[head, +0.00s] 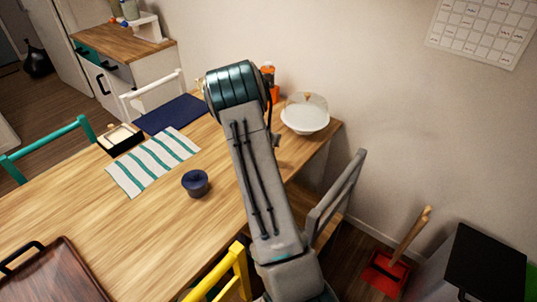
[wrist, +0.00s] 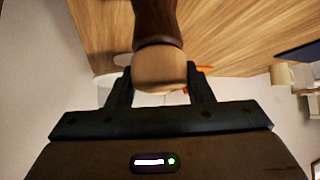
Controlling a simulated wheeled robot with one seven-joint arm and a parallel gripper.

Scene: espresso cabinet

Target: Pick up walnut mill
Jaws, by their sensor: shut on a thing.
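The walnut mill (wrist: 158,40) shows in the wrist view, with a dark brown turned body and a pale wood end (wrist: 159,70). My gripper (wrist: 160,88) is shut on the pale end, with one black finger on each side. The mill's far end runs out of the top of that view. In the head view my arm hides the mill and the gripper, so I cannot tell there whether the mill touches the table (head: 130,225).
Beside my arm stand a white dish with a clear dome (head: 305,118) and an orange object (head: 269,76). A dark blue cup (head: 195,183), a striped cloth (head: 152,162), a navy mat (head: 172,115) and a brown tray (head: 55,272) lie on the table. Chairs surround it.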

